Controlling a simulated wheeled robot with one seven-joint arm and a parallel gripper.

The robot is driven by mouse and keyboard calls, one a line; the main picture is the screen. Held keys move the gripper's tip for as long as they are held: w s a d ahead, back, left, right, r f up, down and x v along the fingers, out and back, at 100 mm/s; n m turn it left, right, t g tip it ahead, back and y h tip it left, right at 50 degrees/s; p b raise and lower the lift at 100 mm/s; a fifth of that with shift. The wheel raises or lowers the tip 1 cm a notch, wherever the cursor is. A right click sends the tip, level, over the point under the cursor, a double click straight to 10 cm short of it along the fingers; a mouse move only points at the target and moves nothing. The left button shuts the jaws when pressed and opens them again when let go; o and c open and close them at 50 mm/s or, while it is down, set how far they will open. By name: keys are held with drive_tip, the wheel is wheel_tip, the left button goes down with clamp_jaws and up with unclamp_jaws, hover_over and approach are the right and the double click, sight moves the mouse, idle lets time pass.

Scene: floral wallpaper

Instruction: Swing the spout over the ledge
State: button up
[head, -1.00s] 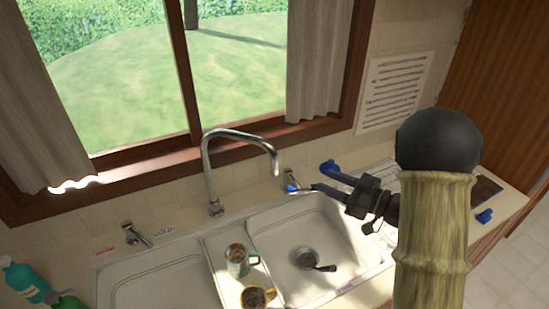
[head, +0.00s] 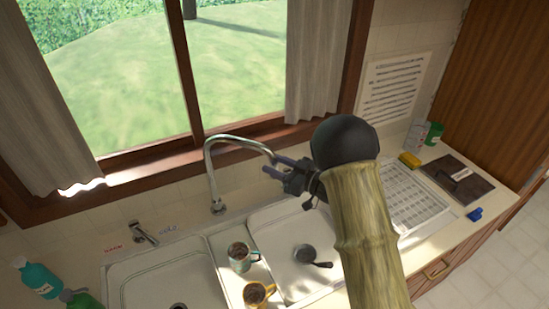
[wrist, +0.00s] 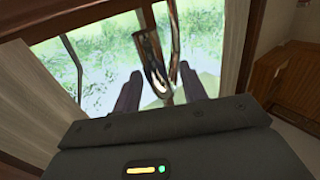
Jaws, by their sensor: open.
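The chrome faucet spout (head: 213,170) rises behind the sink and arches to the right, its free end toward the right basin (head: 285,230). It also shows in the wrist view (wrist: 151,62), between my two dark fingers. My gripper (head: 272,166) is open at the spout's free end; I cannot tell whether a finger touches it. The ledge (head: 225,236) is the strip between the two basins. A teal-handled mug (head: 239,257) and a yellow mug (head: 256,295) stand on it. My arm hides the right tap and part of the right basin.
The left basin (head: 150,283) is open. Teal and green bottles (head: 40,280) stand at the lower left. A white drainer (head: 412,205), a yellow sponge (head: 410,160) and a dark board (head: 458,178) lie on the right counter. The window and curtains are close behind the spout.

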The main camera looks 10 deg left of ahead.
drive_tip(key=shift+w+a, duration=0.3)
drive_tip(key=shift+a, duration=0.3)
drive_tip(key=shift+w+d, duration=0.1)
clamp_jaws()
